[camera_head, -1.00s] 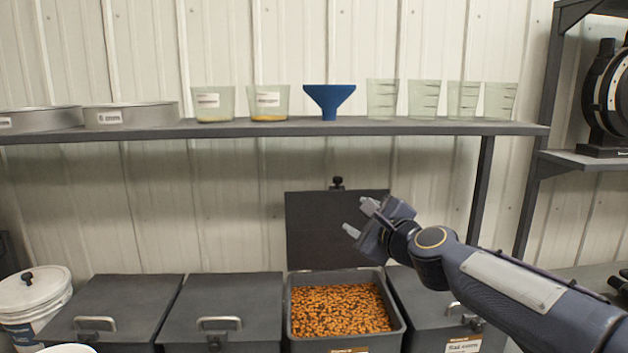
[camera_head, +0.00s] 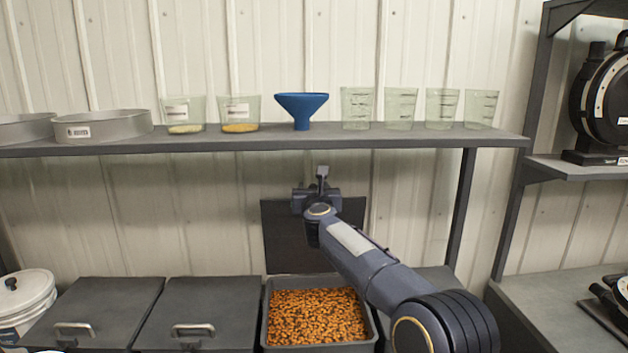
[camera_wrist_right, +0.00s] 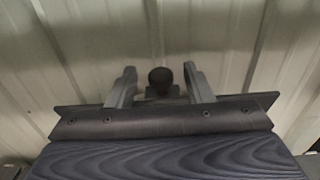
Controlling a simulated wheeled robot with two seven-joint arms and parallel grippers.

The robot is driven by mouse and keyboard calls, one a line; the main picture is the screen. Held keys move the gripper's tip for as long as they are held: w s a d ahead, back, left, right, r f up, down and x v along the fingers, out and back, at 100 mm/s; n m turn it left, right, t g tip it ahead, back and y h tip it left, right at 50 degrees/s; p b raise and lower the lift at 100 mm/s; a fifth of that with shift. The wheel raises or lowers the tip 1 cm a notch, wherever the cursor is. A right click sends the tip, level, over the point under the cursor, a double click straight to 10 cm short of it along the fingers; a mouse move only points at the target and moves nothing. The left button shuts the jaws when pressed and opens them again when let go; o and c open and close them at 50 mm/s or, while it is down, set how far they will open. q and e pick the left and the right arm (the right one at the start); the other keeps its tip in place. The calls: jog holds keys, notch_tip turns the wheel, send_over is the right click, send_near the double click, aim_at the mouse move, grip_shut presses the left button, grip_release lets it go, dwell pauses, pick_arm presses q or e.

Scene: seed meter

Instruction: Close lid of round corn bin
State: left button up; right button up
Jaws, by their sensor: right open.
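The corn bin (camera_head: 372,335) is a dark grey rectangular box full of orange kernels (camera_head: 315,315). Its dark lid (camera_head: 283,240) stands open, upright behind the bin near the wall. My right gripper (camera_head: 322,175) is at the lid's top edge, with my forearm reaching over the bin and covering part of the lid. In the right wrist view, my right gripper (camera_wrist_right: 160,88) is open, its two fingers on either side of a dark round knob (camera_wrist_right: 160,77), with gaps on both sides. The knob is hidden in the head view. My left gripper is not in view.
Two closed bins (camera_head: 95,300) (camera_head: 200,300) with handles stand to the left, and another is partly behind my arm. A shelf (camera_head: 260,140) above carries a blue funnel (camera_head: 302,108), cups and pans. A white bucket (camera_head: 25,295) stands at far left.

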jog(key=shift+w, duration=0.25)
grip_shut()
jog(key=s+f+t+b, duration=0.3)
jog(key=s+b, duration=0.5)
jog(key=b, duration=1.4)
jog(key=s+f+t+b, duration=0.4)
jog(key=s+f+b, duration=0.2)
jog(key=b, duration=1.6)
jog(key=shift+s, duration=1.35)
jog(key=shift+r, duration=0.1)
